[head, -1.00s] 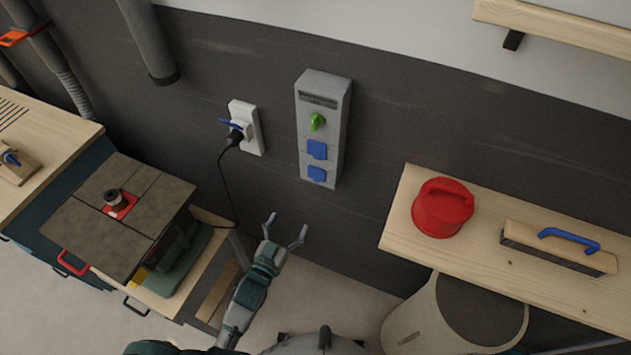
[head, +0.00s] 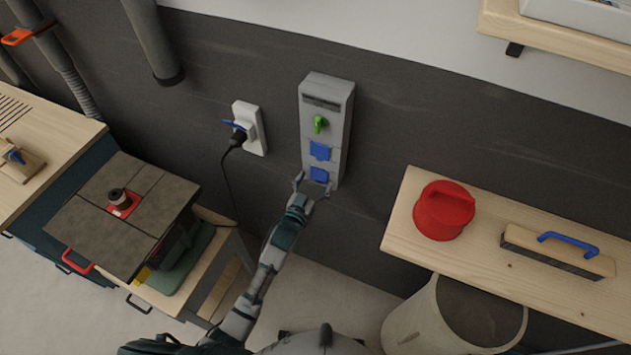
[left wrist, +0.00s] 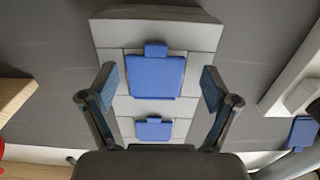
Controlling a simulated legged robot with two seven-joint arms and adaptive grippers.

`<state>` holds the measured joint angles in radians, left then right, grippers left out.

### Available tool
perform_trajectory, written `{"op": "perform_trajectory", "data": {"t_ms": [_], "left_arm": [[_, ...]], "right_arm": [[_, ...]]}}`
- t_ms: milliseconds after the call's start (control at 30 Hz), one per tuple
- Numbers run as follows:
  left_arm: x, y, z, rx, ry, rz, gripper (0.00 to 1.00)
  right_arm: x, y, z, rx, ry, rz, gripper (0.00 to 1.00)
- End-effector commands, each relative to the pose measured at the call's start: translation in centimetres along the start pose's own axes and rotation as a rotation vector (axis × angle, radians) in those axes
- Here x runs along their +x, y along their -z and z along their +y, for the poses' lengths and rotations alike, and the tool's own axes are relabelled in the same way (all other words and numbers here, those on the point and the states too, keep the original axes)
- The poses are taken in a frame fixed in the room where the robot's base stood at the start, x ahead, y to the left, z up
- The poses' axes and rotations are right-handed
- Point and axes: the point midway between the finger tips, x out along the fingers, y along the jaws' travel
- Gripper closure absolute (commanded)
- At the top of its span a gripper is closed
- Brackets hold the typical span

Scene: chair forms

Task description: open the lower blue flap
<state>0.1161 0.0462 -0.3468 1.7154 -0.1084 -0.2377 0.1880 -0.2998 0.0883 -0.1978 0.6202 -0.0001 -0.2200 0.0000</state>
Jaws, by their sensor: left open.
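The grey wall box (head: 326,110) carries a green switch (head: 320,124) and two blue flaps, one above the other. The lower blue flap (head: 319,174) looks shut against the box. In the left wrist view, which is upside down, this lower flap (left wrist: 155,76) is the larger and upper one in the picture, with a small tab on its edge. The upper blue flap (head: 320,150) also looks shut. My left gripper (head: 313,185) is open and empty just in front of the lower flap, with one finger on each side of it in the wrist view. My right gripper is not in view.
A white socket with a black plug (head: 247,128) is left of the box. A wooden shelf (head: 400,226) at the right holds a red lidded pot (head: 443,211) and a blue-handled brush (head: 560,250). A machine table (head: 120,215) stands at the left.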

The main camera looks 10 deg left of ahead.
Motion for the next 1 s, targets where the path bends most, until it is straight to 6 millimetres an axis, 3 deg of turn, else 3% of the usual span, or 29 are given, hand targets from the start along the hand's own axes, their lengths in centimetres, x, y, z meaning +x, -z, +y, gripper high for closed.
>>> {"op": "perform_trajectory", "data": {"t_ms": [167,500,1000], "left_arm": [[0.1,0.0,0.2,0.002,0.0,-0.001,0.15],[0.1,0.0,0.2,0.001,-0.001,0.0,1.0],[0.0,0.2,0.2,0.0,-0.001,-0.009,1.0]], "right_arm": [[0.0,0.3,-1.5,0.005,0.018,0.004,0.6],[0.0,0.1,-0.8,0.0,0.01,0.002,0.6],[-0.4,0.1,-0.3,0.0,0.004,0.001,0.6]]}}
